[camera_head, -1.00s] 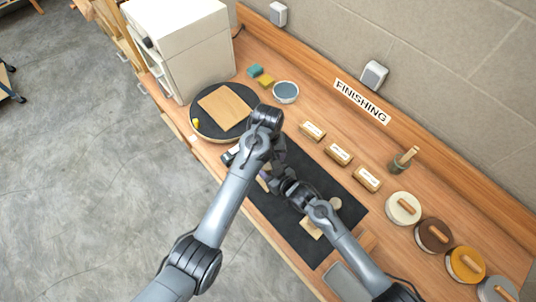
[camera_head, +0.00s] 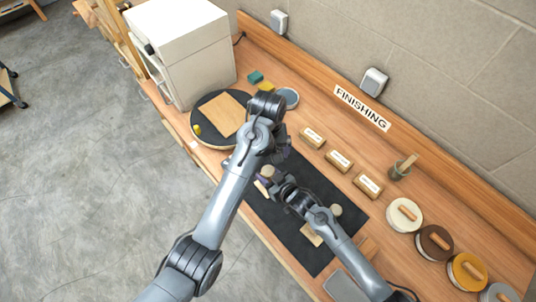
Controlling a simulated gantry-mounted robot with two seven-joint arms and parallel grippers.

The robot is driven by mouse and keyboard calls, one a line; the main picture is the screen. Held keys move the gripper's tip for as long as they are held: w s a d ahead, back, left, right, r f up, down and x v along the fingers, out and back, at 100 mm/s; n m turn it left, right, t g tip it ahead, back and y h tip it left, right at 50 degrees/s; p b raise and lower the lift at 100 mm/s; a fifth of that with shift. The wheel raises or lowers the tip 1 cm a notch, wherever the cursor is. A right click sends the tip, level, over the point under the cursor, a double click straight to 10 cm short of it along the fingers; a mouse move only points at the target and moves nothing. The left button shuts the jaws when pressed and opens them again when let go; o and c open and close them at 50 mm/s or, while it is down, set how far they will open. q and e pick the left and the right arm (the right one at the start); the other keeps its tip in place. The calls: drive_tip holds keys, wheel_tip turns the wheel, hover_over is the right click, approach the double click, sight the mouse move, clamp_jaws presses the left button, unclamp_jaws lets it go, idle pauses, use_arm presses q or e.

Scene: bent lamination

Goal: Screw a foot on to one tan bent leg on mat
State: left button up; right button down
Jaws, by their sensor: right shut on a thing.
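The black mat (camera_head: 297,245) lies on the bench, partly covered by both arms. My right gripper (camera_head: 269,184) is over the mat's left part and is shut on a small tan piece (camera_head: 262,188); whether it is a leg or a foot I cannot tell. A rounded tan end (camera_head: 267,171) shows just above it. My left gripper (camera_head: 272,150) is over the mat's upper left, close to the right one, with its jaws hidden behind its wrist. A pale tan piece (camera_head: 312,235) and a round brownish piece (camera_head: 336,210) lie on the mat beside my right forearm.
A dark turntable (camera_head: 205,133) bearing a tan board (camera_head: 224,113) stands beyond my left wrist. Several labelled blocks (camera_head: 339,161) line the mat's far side. A brush in a cup (camera_head: 400,169) and round lidded tins (camera_head: 405,214) stand right. A grey tray (camera_head: 342,287) sits near the front.

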idle(0.3)
drive_tip(key=shift+c, duration=2.3)
unclamp_jaws()
drive_tip(key=shift+s+d, duration=0.1)
drive_tip(key=v, duration=0.7)
drive_tip(key=shift+s+d, duration=0.1)
